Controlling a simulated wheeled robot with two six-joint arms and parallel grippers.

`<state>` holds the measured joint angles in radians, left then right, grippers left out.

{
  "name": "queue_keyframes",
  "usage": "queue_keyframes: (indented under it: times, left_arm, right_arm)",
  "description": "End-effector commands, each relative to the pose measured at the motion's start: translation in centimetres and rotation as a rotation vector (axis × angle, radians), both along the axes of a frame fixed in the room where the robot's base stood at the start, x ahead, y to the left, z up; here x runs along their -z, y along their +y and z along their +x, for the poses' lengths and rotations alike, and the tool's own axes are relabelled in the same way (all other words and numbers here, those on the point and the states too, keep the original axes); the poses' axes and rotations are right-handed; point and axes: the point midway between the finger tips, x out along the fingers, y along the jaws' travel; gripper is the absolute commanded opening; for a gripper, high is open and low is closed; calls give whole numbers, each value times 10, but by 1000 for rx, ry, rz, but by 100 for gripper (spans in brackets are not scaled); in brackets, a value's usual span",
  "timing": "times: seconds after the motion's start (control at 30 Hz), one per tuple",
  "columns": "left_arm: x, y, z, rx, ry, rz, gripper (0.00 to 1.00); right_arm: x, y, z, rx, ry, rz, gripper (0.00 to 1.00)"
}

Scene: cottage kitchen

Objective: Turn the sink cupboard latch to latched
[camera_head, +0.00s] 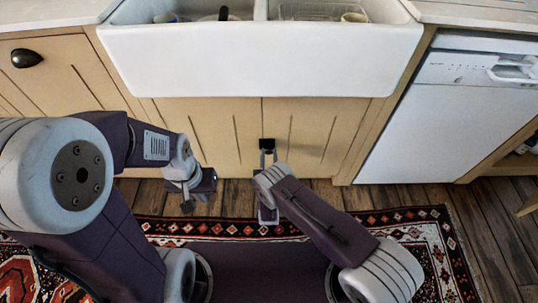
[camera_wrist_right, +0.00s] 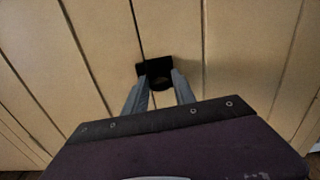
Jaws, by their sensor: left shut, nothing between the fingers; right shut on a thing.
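The black latch (camera_head: 267,144) sits at the upper middle of the sink cupboard doors (camera_head: 222,130), by the seam between them. My right gripper (camera_head: 267,156) is at the latch, its fingers shut on it. The right wrist view shows the dark latch (camera_wrist_right: 155,70) between the two grey fingertips (camera_wrist_right: 162,82); its lower part is partly hidden by them, and I cannot tell which way it is turned. My left gripper (camera_head: 188,206) is shut and empty, low in front of the left cupboard door, apart from it.
The white sink (camera_head: 262,62) juts out above the cupboard. A white dishwasher (camera_head: 435,125) stands at right, and a drawer with a black cup handle (camera_head: 26,58) at left. A patterned rug (camera_head: 420,228) lies on the wooden floor.

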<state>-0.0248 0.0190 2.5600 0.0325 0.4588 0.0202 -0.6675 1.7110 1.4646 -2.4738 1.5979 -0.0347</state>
Motion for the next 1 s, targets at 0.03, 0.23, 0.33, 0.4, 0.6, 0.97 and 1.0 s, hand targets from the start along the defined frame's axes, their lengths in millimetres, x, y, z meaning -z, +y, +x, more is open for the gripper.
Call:
queue_keyframes:
  times: [0.03,0.23,0.33,0.4,0.6,0.97,1.0]
  left_arm:
    - [0,0,0,0,0,0,0]
    - [1,0,0,0,0,0,0]
    - [1,0,0,0,0,0,0]
    - [2,0,0,0,0,0,0]
    - [3,0,0,0,0,0,0]
    - [6,0,0,0,0,0,0]
    - [7,0,0,0,0,0,0]
  right_arm:
    - [0,0,0,0,1,-23,0]
    - [1,1,0,0,1,-173,0]
    - [1,1,0,0,1,-266,0]
    - [1,2,0,0,1,-333,0]
    - [2,2,0,-1,2,-524,0]
    - [3,3,0,-1,2,-866,0]
    - [4,4,0,-1,2,-904,0]
